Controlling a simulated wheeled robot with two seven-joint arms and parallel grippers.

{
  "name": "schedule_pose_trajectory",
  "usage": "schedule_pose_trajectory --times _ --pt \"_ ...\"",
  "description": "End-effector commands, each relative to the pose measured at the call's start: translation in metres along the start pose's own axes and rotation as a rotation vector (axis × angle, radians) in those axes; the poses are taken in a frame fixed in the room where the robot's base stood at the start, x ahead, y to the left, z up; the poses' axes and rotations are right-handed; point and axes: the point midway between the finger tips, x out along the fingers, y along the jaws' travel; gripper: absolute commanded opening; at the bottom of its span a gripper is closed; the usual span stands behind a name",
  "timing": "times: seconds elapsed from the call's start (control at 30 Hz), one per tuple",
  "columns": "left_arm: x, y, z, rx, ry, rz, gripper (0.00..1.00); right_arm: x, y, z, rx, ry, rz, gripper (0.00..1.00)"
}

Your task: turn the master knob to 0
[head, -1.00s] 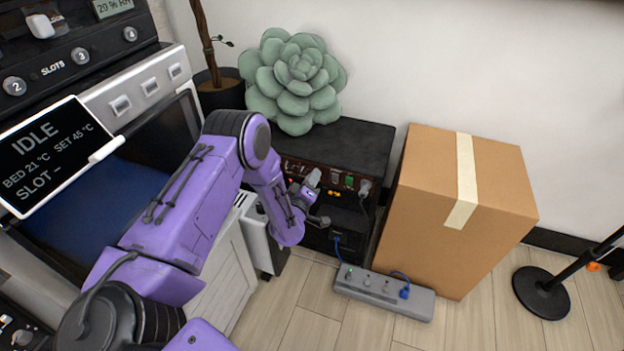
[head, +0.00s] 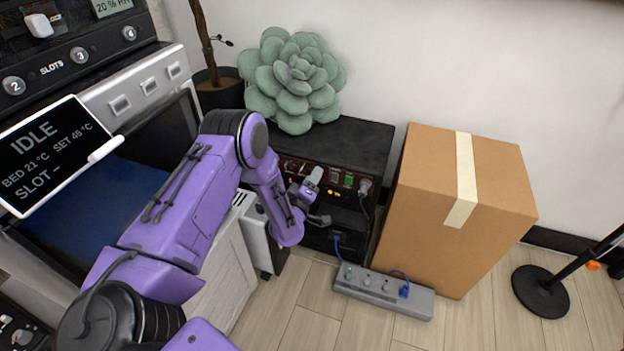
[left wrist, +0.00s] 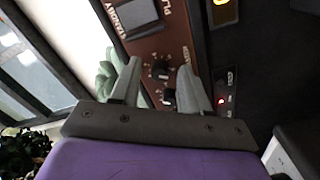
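The dark control unit (head: 345,142) has a brown front panel (left wrist: 160,38) with knobs, lit switches and labels. In the left wrist view two black knobs show between my fingers: an upper knob (left wrist: 160,70) with a pale pointer mark and a lower knob (left wrist: 168,97). The lettering beside them is partly hidden by a finger, so I cannot tell which is the master knob. My left gripper (left wrist: 158,74) is open, its fingers either side of the knobs, apart from them as far as I can see. In the head view the gripper (head: 311,187) is at the panel's front. My right gripper is not in view.
A cardboard box (head: 480,195) stands right of the unit. A grey power strip (head: 383,292) with blue plugs lies on the floor in front. A machine with a screen (head: 50,155) fills the left.

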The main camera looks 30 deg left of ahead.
Motion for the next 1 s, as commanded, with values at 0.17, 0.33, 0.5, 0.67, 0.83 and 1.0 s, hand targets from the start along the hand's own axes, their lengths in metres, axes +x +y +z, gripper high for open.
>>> schedule_pose_trajectory --times 0.17,0.33,0.5,0.67,0.83,1.0 --pt "-0.007 0.001 0.000 0.001 -0.001 0.000 0.46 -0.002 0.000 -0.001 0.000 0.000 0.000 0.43" --pt "-0.044 0.002 0.000 0.001 -0.004 -0.002 0.46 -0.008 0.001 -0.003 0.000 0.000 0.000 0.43" --pt "-0.083 0.001 0.001 0.001 -0.005 -0.002 0.46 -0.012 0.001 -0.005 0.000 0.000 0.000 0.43" --pt "-0.102 0.001 0.001 0.001 -0.002 0.000 0.46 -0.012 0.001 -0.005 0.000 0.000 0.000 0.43" --pt "-0.106 0.000 0.000 0.000 0.000 0.000 0.46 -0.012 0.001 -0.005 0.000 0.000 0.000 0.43" --pt "-0.105 0.000 0.000 0.000 0.000 0.000 0.46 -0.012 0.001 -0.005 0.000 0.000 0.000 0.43"
